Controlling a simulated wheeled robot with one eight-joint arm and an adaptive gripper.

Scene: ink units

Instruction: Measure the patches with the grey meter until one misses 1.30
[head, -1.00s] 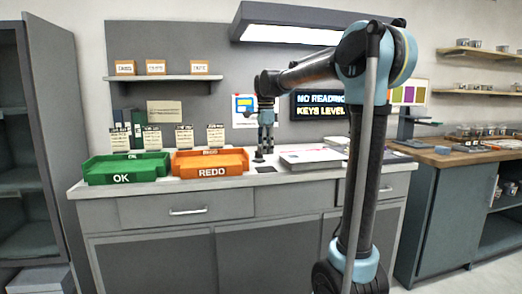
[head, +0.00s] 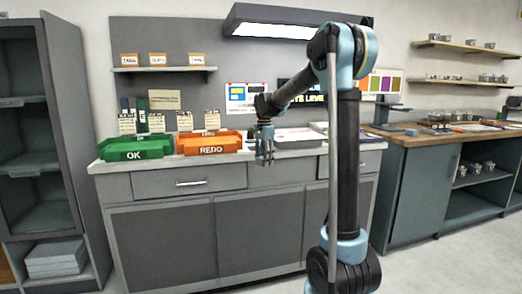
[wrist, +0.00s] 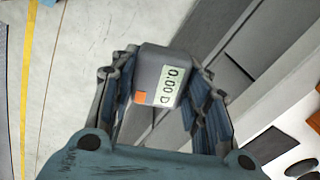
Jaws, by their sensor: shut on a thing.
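The grey meter (wrist: 158,85) is between the fingers of my gripper (wrist: 160,100) in the wrist view. Its small display reads 0.00 D, and an orange button shows beside it. In the head view my gripper (head: 265,160) points down in front of the counter's front edge, right of the orange tray. The meter is too small to make out there. White sheets (head: 298,134) lie on the counter right of and behind my gripper. I cannot make out single patches on them.
My arm partly hides a dark wall screen (head: 303,96). A black pad (wrist: 266,145) shows in the wrist view. A wooden-topped bench (head: 440,138) stands at right.

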